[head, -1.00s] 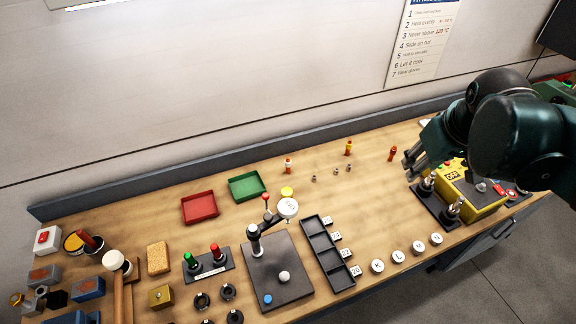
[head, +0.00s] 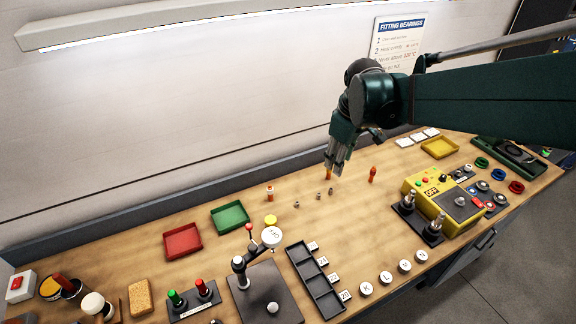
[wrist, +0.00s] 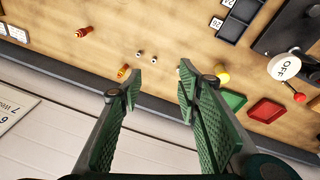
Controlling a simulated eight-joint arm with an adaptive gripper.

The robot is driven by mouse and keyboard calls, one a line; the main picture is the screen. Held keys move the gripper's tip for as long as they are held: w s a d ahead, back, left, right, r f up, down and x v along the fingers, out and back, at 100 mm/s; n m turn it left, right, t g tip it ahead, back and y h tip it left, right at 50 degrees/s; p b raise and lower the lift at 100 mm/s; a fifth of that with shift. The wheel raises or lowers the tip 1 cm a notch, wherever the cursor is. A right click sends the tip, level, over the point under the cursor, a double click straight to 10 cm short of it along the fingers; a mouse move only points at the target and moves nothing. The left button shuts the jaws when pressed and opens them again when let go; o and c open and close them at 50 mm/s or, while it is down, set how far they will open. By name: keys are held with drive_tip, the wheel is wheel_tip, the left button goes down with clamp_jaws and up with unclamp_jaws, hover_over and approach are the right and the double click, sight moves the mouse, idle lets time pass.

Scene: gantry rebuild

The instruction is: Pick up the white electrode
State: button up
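The white electrode (head: 269,193), a small upright peg with a white upper part and an orange-red part, stands on the wooden bench near the back edge. In the wrist view only a sliver of what looks like it shows beside the right finger, which hides the rest. My gripper (head: 337,168) is to its right, above the bench and near the yellow-orange electrode (head: 328,174), which it partly covers in the head view. In the wrist view my gripper (wrist: 158,85) is open, with nothing between its fingers. A red electrode (head: 373,174) stands further right.
Small metal pieces (head: 330,191) stand between the white and red electrodes. A green tray (head: 230,218), a red tray (head: 183,241) and a yellow disc (head: 270,221) lie left or in front of the white electrode. The yellow control box (head: 440,200) is at right.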

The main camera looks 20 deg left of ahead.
drive_tip(key=w+a+f+n+g, duration=0.1)
drive_tip(key=w+a+f+n, duration=0.15)
drive_tip(key=a, duration=0.35)
drive_tip(key=w+a+f+n, duration=0.1)
drive_tip(key=a+f, duration=0.3)
drive_tip(key=a, duration=0.2)
drive_tip(key=n+g+h, duration=0.1)
drive_tip(key=n, duration=0.3)
hover_over(270, 185)
drive_tip(key=f, duration=1.1)
drive_tip(key=shift+s+a+p, duration=0.1)
drive_tip(key=shift+s+p, duration=0.15)
drive_tip(key=shift+p, duration=0.1)
drive_tip(key=shift+f, duration=1.25)
drive_tip(key=shift+w+f+p, duration=0.2)
drive_tip(key=shift+f+p, duration=0.15)
drive_tip(key=shift+f, duration=2.2)
drive_tip(key=shift+c, duration=0.3)
